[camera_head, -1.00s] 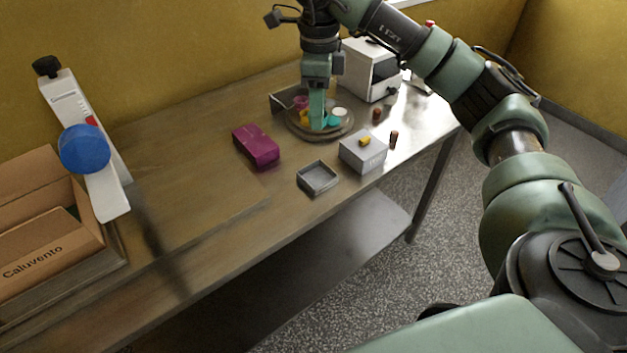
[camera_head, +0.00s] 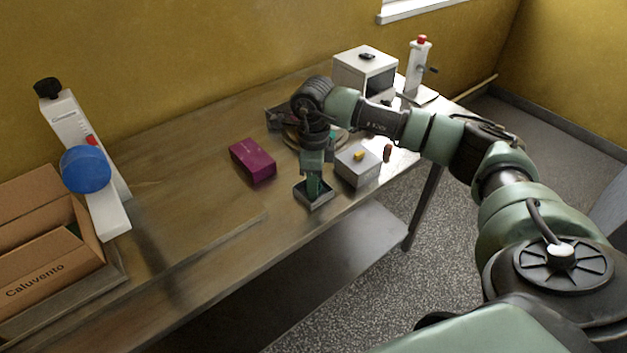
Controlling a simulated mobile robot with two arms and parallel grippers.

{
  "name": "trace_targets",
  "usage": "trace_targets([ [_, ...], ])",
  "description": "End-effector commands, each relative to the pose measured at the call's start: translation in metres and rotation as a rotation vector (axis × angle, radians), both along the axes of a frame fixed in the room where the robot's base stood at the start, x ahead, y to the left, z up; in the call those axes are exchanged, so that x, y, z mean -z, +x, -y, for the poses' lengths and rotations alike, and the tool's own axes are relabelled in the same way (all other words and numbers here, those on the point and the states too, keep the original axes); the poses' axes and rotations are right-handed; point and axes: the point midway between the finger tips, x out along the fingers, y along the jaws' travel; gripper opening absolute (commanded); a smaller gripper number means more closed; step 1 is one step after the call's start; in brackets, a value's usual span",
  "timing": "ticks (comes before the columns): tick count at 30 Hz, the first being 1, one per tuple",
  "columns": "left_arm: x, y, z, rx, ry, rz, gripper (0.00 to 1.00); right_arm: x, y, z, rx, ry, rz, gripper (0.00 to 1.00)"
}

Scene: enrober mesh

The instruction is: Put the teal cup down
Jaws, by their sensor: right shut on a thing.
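My right gripper (camera_head: 313,188) points straight down into the small grey open tray (camera_head: 325,200) near the table's front edge. It is shut on the teal cup, which is small and mostly hidden by the green fingers and the tray walls. I cannot tell whether the cup touches the tray floor. My left gripper is out of view.
A grey box (camera_head: 356,171) with a yellow piece on top stands just right of the tray. A purple box (camera_head: 252,161) lies to the left. A white machine (camera_head: 357,68) stands at the back. A cardboard box (camera_head: 40,270) is at far left. The table's middle left is clear.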

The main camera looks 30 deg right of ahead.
Motion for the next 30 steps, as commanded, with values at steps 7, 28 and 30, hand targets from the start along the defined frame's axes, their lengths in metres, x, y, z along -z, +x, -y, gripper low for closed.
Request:
trace_targets([
  [7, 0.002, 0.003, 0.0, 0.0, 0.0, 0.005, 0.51, 0.001, 0.0, 0.0, 0.0, 0.001, 0.001, 0.0],
  [28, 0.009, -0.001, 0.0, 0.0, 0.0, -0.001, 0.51, -0.026, 0.002, 0.0, 0.0, 0.002, 0.007, 0.42],
  [30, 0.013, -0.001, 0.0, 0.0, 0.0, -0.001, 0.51, -0.042, 0.002, -0.001, 0.0, 0.002, 0.007, 0.42],
])
